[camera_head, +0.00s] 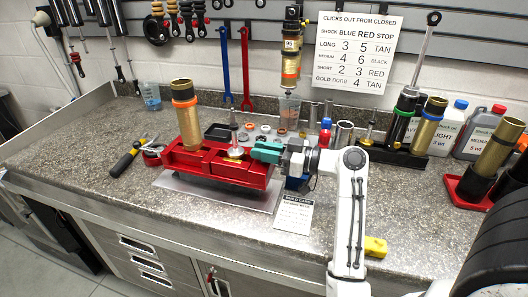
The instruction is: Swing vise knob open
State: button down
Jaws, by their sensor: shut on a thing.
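The red vise (190,160) is bolted on a grey metal plate (193,190) in the middle of the bench. A brass shock body (187,122) with an orange ring stands upright at the vise's left part. My gripper (257,152) has teal fingers and comes in from the right, at the vise's right end. It is shut on the vise knob, which the fingers mostly hide. A silver shaft with a round base (234,150) stands upright just left of the fingertips.
Cups, shock parts and bottles (485,130) line the back. The front left bench is clear.

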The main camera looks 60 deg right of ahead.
jog(key=shift+f+y, duration=0.1)
jog(key=shift+y, duration=0.2)
jog(key=c, duration=1.1)
grip_release()
jog(key=s, duration=0.3)
jog(key=s+d+b, duration=0.1)
jog(key=s, duration=0.3)
jog(key=s+b, duration=0.1)
jog(key=s, duration=0.2)
jog(key=shift+s+d, duration=0.3)
